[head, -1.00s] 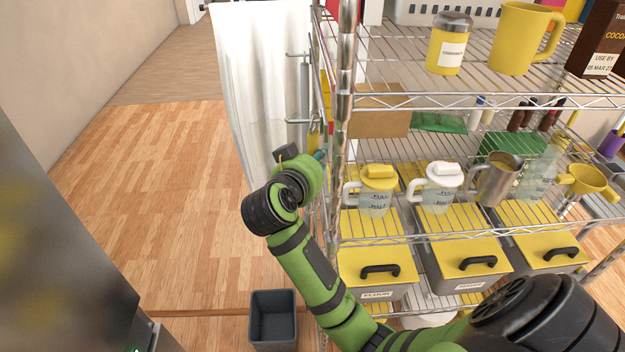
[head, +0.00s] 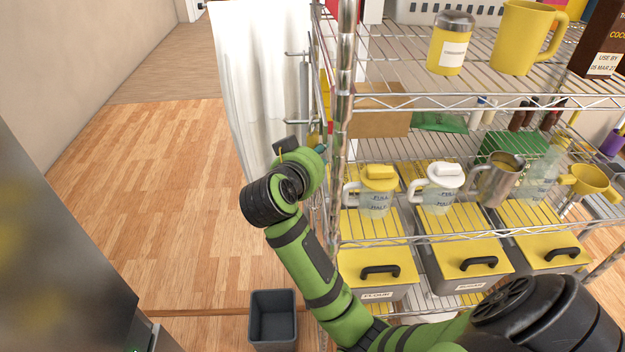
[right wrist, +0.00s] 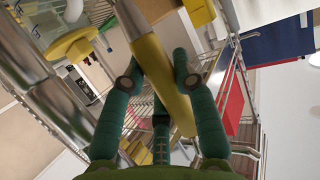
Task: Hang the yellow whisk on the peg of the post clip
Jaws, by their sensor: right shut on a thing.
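The yellow whisk (right wrist: 157,68) shows in the right wrist view as a long yellow handle running between the green fingers of my right gripper (right wrist: 158,84). The gripper is shut on this handle. The whisk's wire end is not clear to me. In the head view, my right gripper (head: 319,154) is mostly hidden behind its own wrist, beside the rack's front-left post (head: 343,95). A yellow rounded piece (right wrist: 68,48) lies left of the whisk in the right wrist view, apart from it; I cannot tell whether it is the post clip. My left gripper is out of view.
The wire rack holds a yellow mug (head: 515,40), a yellow-lidded jug (head: 376,190), a white-lidded jug (head: 440,188) and yellow-lidded bins (head: 375,265). A white curtain (head: 250,80) hangs left of the rack. A grey bin (head: 273,320) stands on the otherwise open floor.

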